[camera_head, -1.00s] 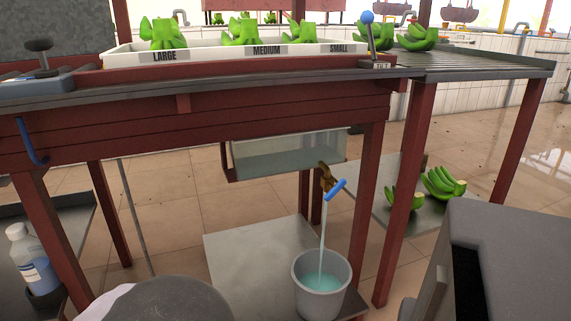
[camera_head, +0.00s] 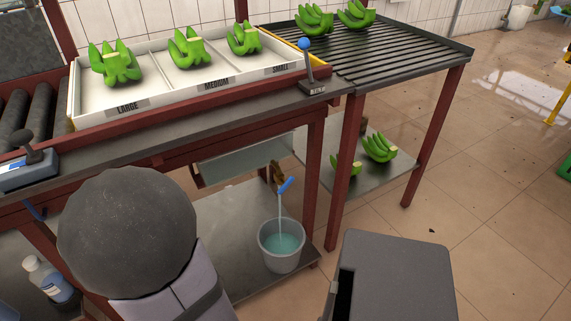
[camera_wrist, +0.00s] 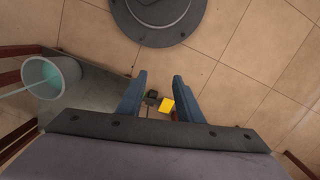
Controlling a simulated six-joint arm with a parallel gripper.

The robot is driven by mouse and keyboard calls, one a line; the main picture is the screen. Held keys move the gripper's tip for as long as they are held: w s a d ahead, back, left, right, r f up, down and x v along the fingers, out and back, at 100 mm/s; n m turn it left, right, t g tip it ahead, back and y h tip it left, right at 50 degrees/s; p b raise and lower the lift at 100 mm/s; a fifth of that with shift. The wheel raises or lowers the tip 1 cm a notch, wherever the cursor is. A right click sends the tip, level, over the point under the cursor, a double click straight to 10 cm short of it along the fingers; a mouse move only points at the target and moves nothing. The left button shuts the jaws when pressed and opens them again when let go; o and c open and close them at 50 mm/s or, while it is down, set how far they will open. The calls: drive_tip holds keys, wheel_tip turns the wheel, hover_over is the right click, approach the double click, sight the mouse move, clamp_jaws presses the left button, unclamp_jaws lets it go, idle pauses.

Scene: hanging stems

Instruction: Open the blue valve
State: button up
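The blue valve handle (camera_head: 286,185) sits on a brass tap (camera_head: 275,174) under the glass tank (camera_head: 240,158). The handle is tilted, and a stream of water runs from the tap into a grey bucket (camera_head: 268,232) on the lower shelf. The bucket and stream also show at the left of the wrist view (camera_wrist: 42,92); the valve cannot be made out there. My gripper (camera_wrist: 159,76) points at the floor with its two blue fingers apart. No held object is visible.
Green banana bunches (camera_head: 117,66) sit in a white sorting tray (camera_head: 150,100) above. More lie on a slatted rack (camera_head: 400,50) and a lower shelf. Red posts (camera_head: 314,170) stand close to the tap. A bottle (camera_head: 50,280) stands lower left.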

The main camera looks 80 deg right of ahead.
drive_tip(key=s+d+r+n+t+h+p, duration=0.1)
drive_tip(key=s+d+r+n+p, duration=0.1)
drive_tip(key=s+d+n, duration=0.6)
drive_tip(key=s+d+r+n+t+h+p, duration=0.1)
drive_tip(key=s+d+n+t+p, duration=0.1)
drive_tip(key=s+d+n+p, duration=0.3)
drive_tip(key=s+d+r+n+t+p, duration=0.2)
drive_tip(key=s+d+n+p, duration=0.2)
drive_tip(key=s+d+n, duration=0.8)
drive_tip(key=d+n, duration=0.7)
drive_tip(key=d, duration=0.5)
drive_tip(key=shift+s+d+r+n+h, duration=0.15)
drive_tip(key=shift+s+r+n+h, duration=0.15)
drive_tip(key=shift+h, duration=0.1)
